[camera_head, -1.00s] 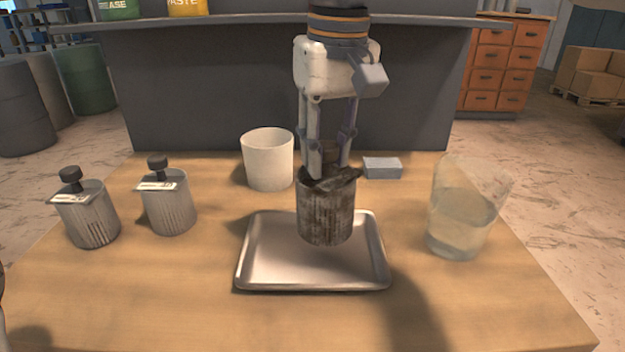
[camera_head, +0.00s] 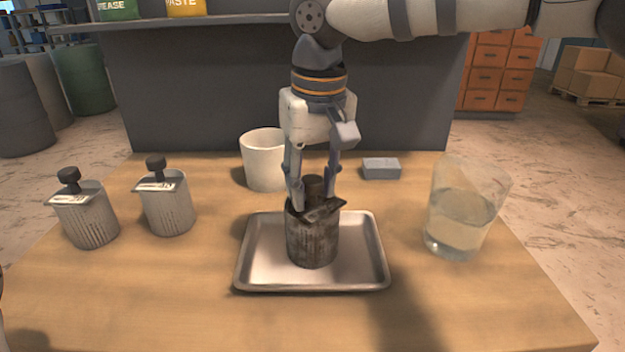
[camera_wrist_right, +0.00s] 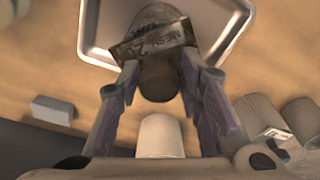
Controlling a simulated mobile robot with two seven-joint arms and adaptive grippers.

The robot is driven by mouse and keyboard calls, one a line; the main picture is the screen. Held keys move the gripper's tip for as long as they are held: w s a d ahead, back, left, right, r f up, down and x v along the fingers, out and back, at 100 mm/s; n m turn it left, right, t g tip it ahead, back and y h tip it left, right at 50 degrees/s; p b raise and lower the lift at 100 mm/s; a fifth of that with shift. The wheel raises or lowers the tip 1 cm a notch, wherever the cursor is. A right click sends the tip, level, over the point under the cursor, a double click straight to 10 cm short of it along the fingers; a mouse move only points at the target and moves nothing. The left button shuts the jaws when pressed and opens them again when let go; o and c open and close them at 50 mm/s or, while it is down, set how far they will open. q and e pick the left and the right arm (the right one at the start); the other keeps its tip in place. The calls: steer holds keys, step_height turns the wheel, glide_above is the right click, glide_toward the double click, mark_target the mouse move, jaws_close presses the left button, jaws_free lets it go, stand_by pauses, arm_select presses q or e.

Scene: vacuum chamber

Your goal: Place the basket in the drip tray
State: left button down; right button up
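The dark, stained basket (camera_head: 312,240) stands upright on the floor of the metal drip tray (camera_head: 362,262), a little left of the tray's middle. My right gripper (camera_head: 314,192) is above it, its fingers on either side of the basket's dark knob. In the right wrist view my gripper (camera_wrist_right: 158,75) shows gaps between its fingers and the knob, so it is open. The basket's label plate (camera_wrist_right: 153,43) shows there, as does the tray's rim (camera_wrist_right: 86,30). My left gripper is not in view.
Two more baskets with knobs and labels (camera_head: 86,217) (camera_head: 167,205) stand on the left of the table. A white cup (camera_head: 263,160) is behind the tray. A small grey block (camera_head: 381,168) lies at the back. A glass beaker with liquid (camera_head: 460,222) stands to the right.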

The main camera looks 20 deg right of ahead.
mark_target(317, 210)
steer(key=shift+o, duration=0.2)
step_height(317, 210, up, 12)
steer(key=s, duration=0.1)
steer(key=shift+s, duration=0.2)
steer(key=shift+d+r, duration=0.1)
